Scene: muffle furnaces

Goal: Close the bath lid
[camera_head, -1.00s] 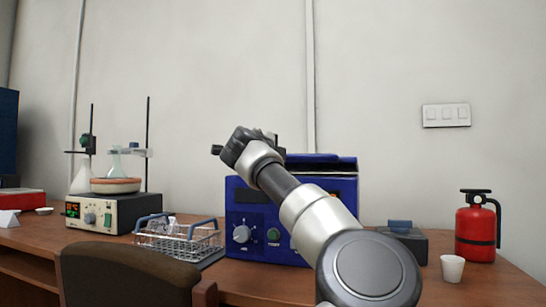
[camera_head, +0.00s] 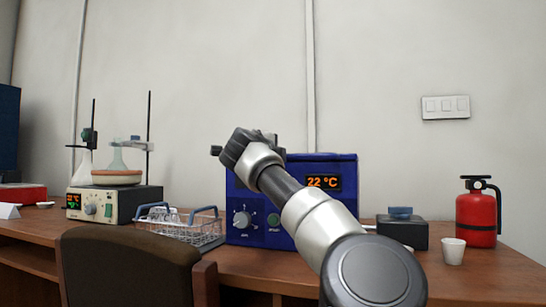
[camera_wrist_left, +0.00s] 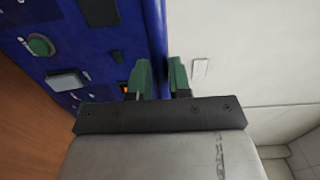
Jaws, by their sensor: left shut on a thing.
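The blue bath (camera_head: 285,228) stands on the table in the head view, its orange display reading 22 °C. Its lid (camera_head: 330,156) appears level along the top, with no clear gap showing; much of the left part is hidden by my arm. My left gripper (camera_head: 232,148) is at the bath's upper left front. In the left wrist view its green fingertips (camera_wrist_left: 160,70) straddle the blue top edge (camera_wrist_left: 156,30) of the bath and are shut on the lid. Exactly which part they grip is hidden. My right gripper is not in view.
A wire basket (camera_head: 180,228) with glassware and a stirrer unit (camera_head: 115,202) stand left of the bath. A dark box (camera_head: 402,233), a white cup (camera_head: 453,251) and a red extinguisher (camera_head: 477,215) stand right. A chair (camera_head: 125,268) is in front.

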